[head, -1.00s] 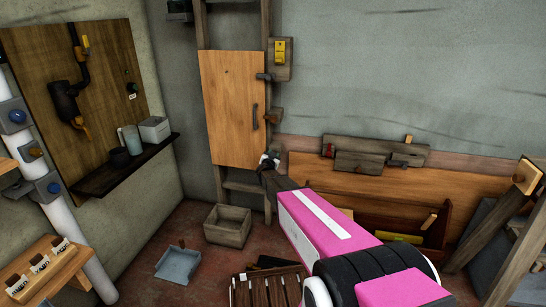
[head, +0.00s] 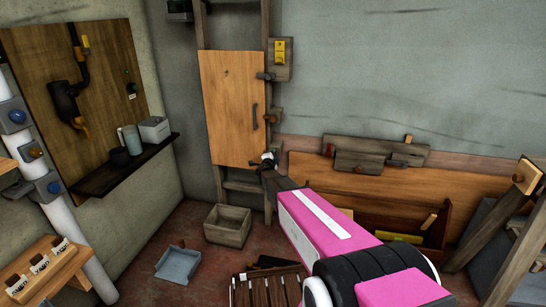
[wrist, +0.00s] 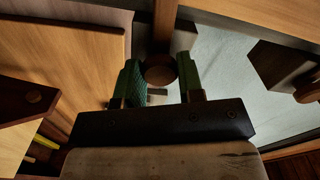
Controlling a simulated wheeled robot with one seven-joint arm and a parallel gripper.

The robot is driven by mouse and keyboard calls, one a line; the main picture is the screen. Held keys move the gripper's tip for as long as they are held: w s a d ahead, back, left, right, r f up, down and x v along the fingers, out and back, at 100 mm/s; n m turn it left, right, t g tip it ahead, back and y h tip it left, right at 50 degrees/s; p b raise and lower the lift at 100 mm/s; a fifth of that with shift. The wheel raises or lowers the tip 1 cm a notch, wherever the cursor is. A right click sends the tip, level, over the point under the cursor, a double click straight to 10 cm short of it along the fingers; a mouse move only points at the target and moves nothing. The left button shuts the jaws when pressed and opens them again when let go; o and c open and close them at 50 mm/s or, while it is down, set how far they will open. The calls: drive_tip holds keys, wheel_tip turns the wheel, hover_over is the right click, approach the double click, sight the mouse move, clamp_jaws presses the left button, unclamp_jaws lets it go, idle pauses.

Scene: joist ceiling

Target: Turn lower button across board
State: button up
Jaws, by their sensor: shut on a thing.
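A light wood board (head: 231,108) with a dark handle stands upright between weathered posts. A dark upper button (head: 264,76) lies across its upper right edge. My gripper (head: 268,160) is at the board's lower right corner and hides most of what it holds in the head view. In the wrist view my gripper (wrist: 160,84) has its green-padded fingers on either side of a round brown knob, which I take as the lower button (wrist: 160,73). It is shut on that knob. I cannot tell how the lower button is turned.
A weathered block with a yellow piece (head: 280,52) and a smaller brown fitting (head: 272,118) sit right of the board. A wooden box (head: 228,225) and a grey dustpan-like tray (head: 178,264) are on the floor. A plank shelf (head: 125,168) is at left.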

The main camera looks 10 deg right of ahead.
drive_tip(key=shift+m, duration=0.6)
drive_tip(key=o, duration=0.9)
drive_tip(key=v, duration=1)
drive_tip(key=shift+s+a+f, duration=0.1)
drive_tip(key=shift+s+a, duration=0.05)
drive_tip(key=shift+s, duration=0.2)
